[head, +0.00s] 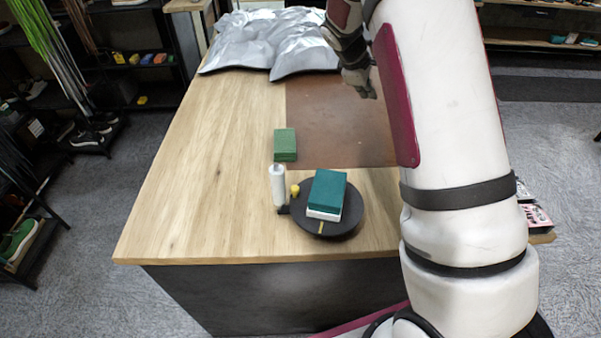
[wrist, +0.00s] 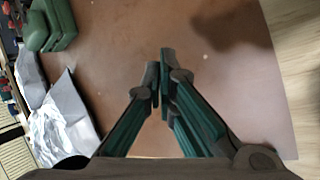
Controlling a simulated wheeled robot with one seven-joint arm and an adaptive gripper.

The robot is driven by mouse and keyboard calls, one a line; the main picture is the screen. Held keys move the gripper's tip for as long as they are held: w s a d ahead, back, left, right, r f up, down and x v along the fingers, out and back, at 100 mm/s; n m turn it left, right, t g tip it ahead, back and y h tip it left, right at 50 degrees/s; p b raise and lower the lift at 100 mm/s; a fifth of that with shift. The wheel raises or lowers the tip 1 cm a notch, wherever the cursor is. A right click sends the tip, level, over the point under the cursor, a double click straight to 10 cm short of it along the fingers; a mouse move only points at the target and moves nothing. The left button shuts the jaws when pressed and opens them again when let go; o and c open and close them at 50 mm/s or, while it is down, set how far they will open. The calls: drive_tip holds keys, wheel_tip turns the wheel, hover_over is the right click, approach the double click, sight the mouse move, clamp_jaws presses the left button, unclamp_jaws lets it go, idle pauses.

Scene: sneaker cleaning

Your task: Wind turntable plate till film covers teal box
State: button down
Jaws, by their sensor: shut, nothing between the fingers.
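The black round turntable plate (head: 350,222) sits near the front edge of the wooden table. A teal box (head: 328,187) stands on it, with a white band along its bottom; I cannot tell whether that band is film. An upright white film roll (head: 278,187) stands just left of the plate, with a yellow knob (head: 295,190) between them. My gripper (head: 371,94) is over the brown mat, well behind the turntable and partly hidden by my arm. In the wrist view my gripper (wrist: 160,62) is shut and empty above the mat.
A green block (head: 285,142) sits behind the roll, beside the brown mat (head: 325,125). Crumpled silver sheets (head: 270,40) lie at the table's far end. A green object (wrist: 48,25) shows in the wrist view's corner. The table's left side is clear.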

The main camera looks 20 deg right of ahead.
sight(295, 188)
drive_tip(key=s+a+f+m+g+y+b, duration=0.25)
drive_tip(key=s+a+m+y, duration=0.2)
drive_tip(key=a+m, duration=0.45)
drive_tip(key=s+a+f+m+g+y+b, duration=0.1)
drive_tip(key=s+a+f+m+g+y, duration=0.15)
drive_tip(key=a+m+y, duration=0.45)
drive_tip(key=s+a+f, duration=0.1)
drive_tip(key=f, duration=0.1)
drive_tip(key=s+a+f+h+p, duration=0.1)
drive_tip(key=f, duration=0.2)
drive_tip(key=s+a+f+m+h, duration=0.1)
drive_tip(key=a+f, duration=0.1)
drive_tip(key=shift+a+f+g+h+p, duration=0.1)
drive_tip(key=shift+f+g+h+p, duration=0.2)
drive_tip(key=shift+f+g, duration=0.1)
drive_tip(key=shift+s+a+r+p, duration=0.15)
drive_tip(key=shift+s+a+p, duration=0.45)
drive_tip(key=shift+s+a, duration=0.6)
drive_tip(key=shift+s, duration=0.2)
drive_tip(key=shift+f, duration=0.2)
drive_tip(key=shift+s+a+n, duration=0.25)
drive_tip(key=shift+a+n, duration=0.3)
drive_tip(key=shift+n, duration=0.15)
